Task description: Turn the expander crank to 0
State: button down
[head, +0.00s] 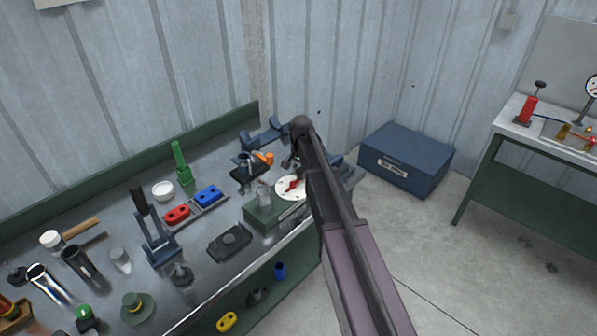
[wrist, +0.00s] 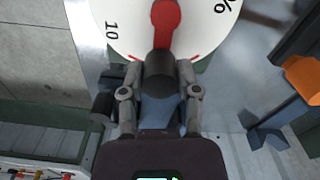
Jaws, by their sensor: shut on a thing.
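The expander's white dial (wrist: 105,18) fills the top of the wrist view, with "10" at its left and "%" at its right. The red crank (wrist: 166,22) points down across the dial toward my gripper (wrist: 158,82). Its dark, round handle (wrist: 160,65) is between my fingers, and my gripper is shut on it. In the head view the dial (head: 284,187) and red crank (head: 292,184) sit on a green box (head: 262,215) at the bench's right end. My arm hides part of the dial there. The 0 mark cannot be made out.
An orange part (wrist: 303,78) on a blue stand (wrist: 268,125) is right of my gripper in the wrist view. The metal bench (head: 205,240) holds several tools and fixtures left of the dial. A blue chest (head: 405,165) stands on the floor at right, with clear floor before it.

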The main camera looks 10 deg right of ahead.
jog(key=shift+s+d+m, duration=0.1)
jog(key=shift+s+m, duration=0.15)
jog(key=shift+m, duration=0.15)
jog(key=shift+c, duration=1.6)
grip_release()
jog(key=shift+w, duration=0.15)
